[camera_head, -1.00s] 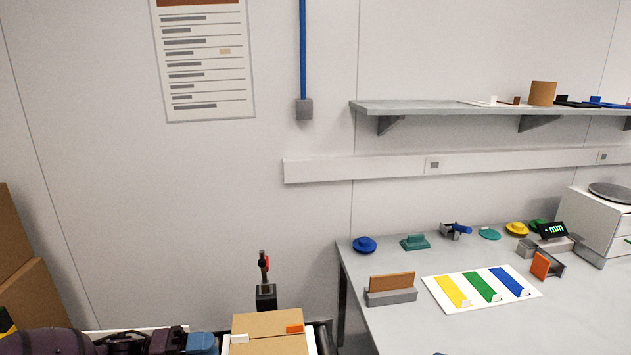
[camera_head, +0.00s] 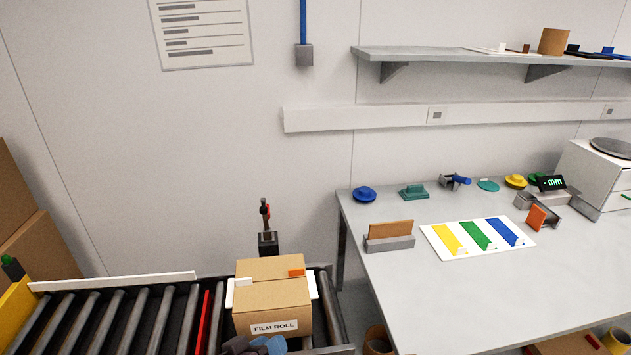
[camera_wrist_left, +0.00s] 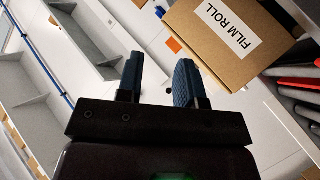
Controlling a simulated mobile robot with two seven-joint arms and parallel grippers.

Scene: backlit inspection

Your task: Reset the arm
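My left gripper (camera_wrist_left: 158,82) shows in the left wrist view with its two blue fingers apart and nothing between them. In the head view only a small part of my left gripper (camera_head: 258,346) shows at the bottom edge, in front of the cardboard box (camera_head: 272,305) labelled FILM ROLL. The same box (camera_wrist_left: 225,55) is beyond and to the right of the fingers in the left wrist view. My right gripper is not in view.
The box sits on a roller conveyor (camera_head: 150,318) with a red roller. A grey table (camera_head: 420,290) at right holds a color-striped card (camera_head: 478,238), a brown plate in a grey holder (camera_head: 390,236) and several small parts. A shelf (camera_head: 440,55) hangs above.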

